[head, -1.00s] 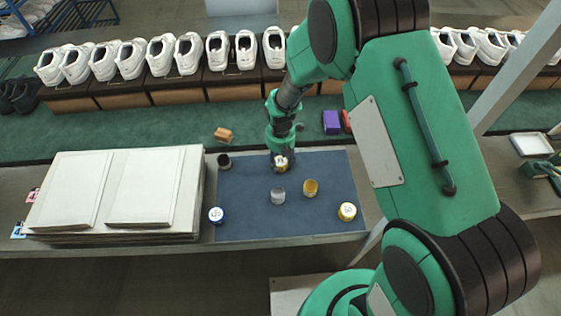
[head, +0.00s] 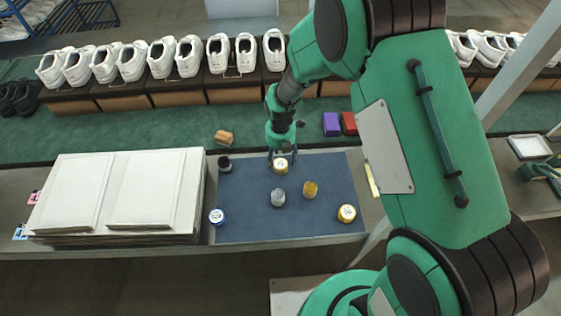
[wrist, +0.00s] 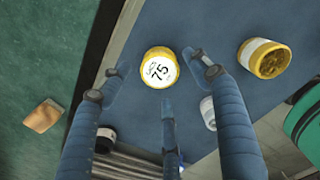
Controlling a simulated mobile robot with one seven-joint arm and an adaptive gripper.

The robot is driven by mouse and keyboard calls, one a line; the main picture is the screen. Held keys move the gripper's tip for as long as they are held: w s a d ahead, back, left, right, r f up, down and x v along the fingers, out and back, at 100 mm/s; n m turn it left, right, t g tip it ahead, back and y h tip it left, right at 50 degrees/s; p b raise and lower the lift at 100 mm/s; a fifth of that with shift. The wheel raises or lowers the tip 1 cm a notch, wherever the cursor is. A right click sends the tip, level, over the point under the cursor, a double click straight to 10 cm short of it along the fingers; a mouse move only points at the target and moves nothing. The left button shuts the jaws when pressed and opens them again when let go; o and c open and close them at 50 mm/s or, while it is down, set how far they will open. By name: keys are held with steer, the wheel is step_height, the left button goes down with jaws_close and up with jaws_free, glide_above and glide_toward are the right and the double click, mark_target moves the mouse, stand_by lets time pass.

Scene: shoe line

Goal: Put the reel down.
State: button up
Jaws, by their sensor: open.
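A reel with a yellow rim and a white top marked 75 (wrist: 159,70) stands upright on the blue mat (head: 240,215), near its back edge. It also shows in the head view (head: 281,167). My gripper (head: 282,155) is just above and behind the reel in that view. In the wrist view its blue fingers (wrist: 160,76) are spread apart on either side of the reel, with gaps between them and it. The gripper is open and holds nothing.
Also on the mat are a yellow reel (head: 310,189), a pale one (head: 278,197), a blue-and-white one (head: 217,217), a yellow-and-white one (head: 347,214) and a black one (head: 224,164). White boards (head: 150,190) are stacked at left. A tan block (head: 223,136) lies behind.

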step_height(320, 180, up, 9)
steer(key=p, duration=0.1)
steer(key=shift+f+p, duration=0.2)
steer(key=shift+p, duration=0.15)
stand_by(0.4)
step_height(320, 180, up, 15)
steer(key=m+t, duration=0.1)
steer(key=m, duration=0.7)
glide_above(281, 163)
steer(key=s+d, duration=0.3)
steer(key=d, duration=0.2)
steer(key=s+d+r+m+t, duration=0.1)
steer(key=s+d+r+m, duration=0.15)
steer(key=r+m, duration=0.2)
steer(key=s+d+r+m+t, duration=0.1)
steer(key=s+r+m, duration=0.2)
steer(key=r, duration=0.3)
steer(key=s+d+r+m+t, duration=0.1)
steer(key=s+d+r+m, duration=0.1)
steer(key=s+m, duration=0.3)
steer(key=s+d+r+m, duration=0.3)
steer(key=s+r+m, duration=0.2)
steer(key=s, duration=0.3)
steer(key=s+d+r+m+t, duration=0.1)
steer(key=s+d+r+m, duration=0.1)
steer(key=s+m, duration=0.5)
steer(key=shift+d+r+t, duration=0.15)
steer(key=shift+r+t, duration=0.15)
steer(key=shift+r, duration=0.5)
